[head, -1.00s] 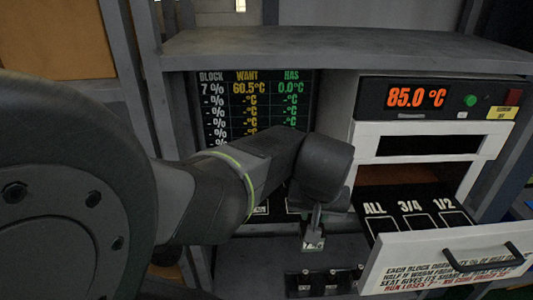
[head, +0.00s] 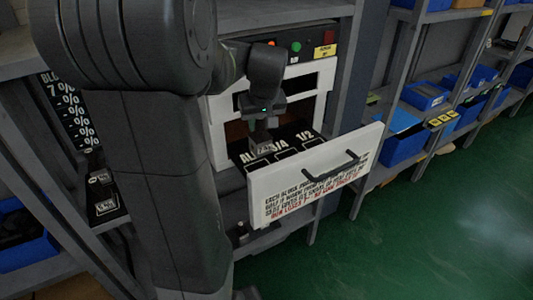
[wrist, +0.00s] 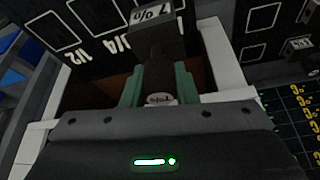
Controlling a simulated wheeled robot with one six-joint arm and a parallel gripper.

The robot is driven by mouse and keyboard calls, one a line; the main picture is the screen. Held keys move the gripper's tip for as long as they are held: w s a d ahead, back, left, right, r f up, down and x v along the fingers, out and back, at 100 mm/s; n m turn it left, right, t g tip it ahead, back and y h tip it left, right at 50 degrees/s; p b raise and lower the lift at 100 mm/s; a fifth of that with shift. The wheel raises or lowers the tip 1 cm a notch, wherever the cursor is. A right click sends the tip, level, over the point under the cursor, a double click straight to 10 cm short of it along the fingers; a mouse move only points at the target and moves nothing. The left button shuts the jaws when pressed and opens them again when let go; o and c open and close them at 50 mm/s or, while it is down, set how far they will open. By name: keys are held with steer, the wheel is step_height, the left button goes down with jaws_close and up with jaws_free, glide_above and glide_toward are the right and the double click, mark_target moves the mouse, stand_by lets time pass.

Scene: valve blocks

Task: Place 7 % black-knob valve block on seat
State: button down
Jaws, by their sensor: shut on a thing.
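The 7 % valve block (wrist: 158,35) is dark, with a white 7 % label on its end. My gripper (wrist: 158,84) is shut on it, a green finger on each side. In the head view my gripper (head: 264,126) points down over the open drawer, with the block (head: 262,143) below it. The block is over the drawer's left part, near the ALL seat, whose lettering it partly covers. The 3/4 seat (head: 284,152) and the 1/2 seat (head: 310,141) look empty. I cannot tell whether the block touches the drawer floor.
The white drawer front (head: 315,180) with a black handle juts out from the oven (head: 322,75). Other blocks (head: 103,206) stand on the shelf at the left. Blue bins (head: 425,95) fill the racks at the right. The green floor before the drawer is clear.

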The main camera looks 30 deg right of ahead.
mark_target(261, 138)
step_height(261, 138, down, 7)
steer(key=shift+f, duration=0.2)
stand_by(0.3)
steer(key=shift+f, duration=0.2)
steer(key=c, duration=1.1)
jaws_free()
steer(key=shift+c, duration=0.2)
steer(key=shift+r, duration=0.45)
steer(key=v, duration=1.1)
steer(key=shift+s+a+r, duration=0.1)
steer(key=shift+s+r, duration=0.05)
steer(key=shift+s, duration=0.05)
